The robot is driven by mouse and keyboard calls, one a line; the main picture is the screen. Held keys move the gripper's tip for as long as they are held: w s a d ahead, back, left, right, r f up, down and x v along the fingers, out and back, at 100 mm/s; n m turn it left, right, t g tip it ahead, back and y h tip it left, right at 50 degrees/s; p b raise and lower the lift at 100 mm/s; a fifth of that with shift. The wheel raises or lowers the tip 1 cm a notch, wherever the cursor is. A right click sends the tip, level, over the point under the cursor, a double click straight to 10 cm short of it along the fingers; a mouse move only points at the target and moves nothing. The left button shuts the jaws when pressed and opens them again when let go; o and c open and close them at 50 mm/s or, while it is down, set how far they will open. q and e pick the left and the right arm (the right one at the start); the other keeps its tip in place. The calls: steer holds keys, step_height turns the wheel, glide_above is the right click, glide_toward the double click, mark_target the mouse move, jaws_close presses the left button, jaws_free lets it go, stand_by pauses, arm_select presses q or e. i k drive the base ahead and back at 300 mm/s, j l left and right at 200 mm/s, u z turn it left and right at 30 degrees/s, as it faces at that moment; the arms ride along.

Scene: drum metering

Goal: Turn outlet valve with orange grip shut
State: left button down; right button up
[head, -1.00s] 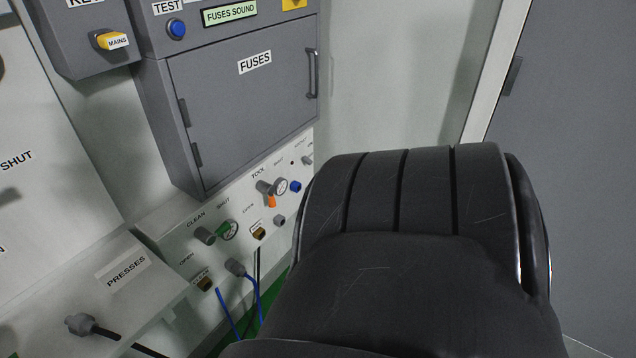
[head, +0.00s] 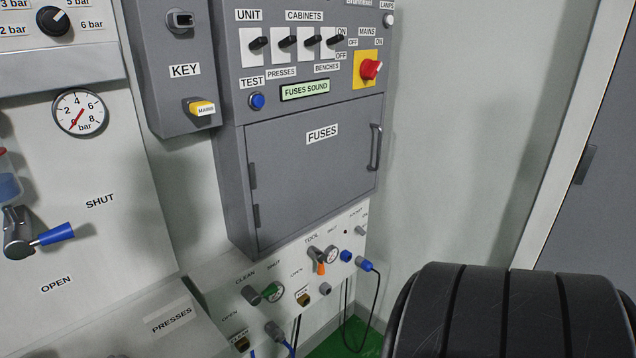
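The outlet valve with the orange grip (head: 320,267) sits on the low white panel under the fuses cabinet, below the TOOL label. Its grip hangs down from the grey valve body, slightly tilted. An OPEN label (head: 296,272) is to its left and a SHUT label (head: 333,231) is above right. Nothing touches the grip. Neither of my grippers shows; a large dark ribbed part at the lower right seems to be mine.
A similar valve with a green grip (head: 270,292) is to the left, under CLEAN. A blue-gripped lever (head: 54,234) is on the left wall panel. The fuses cabinet (head: 310,185) overhangs the low panel.

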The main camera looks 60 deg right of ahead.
mark_target(313, 252)
steer(key=z, duration=2)
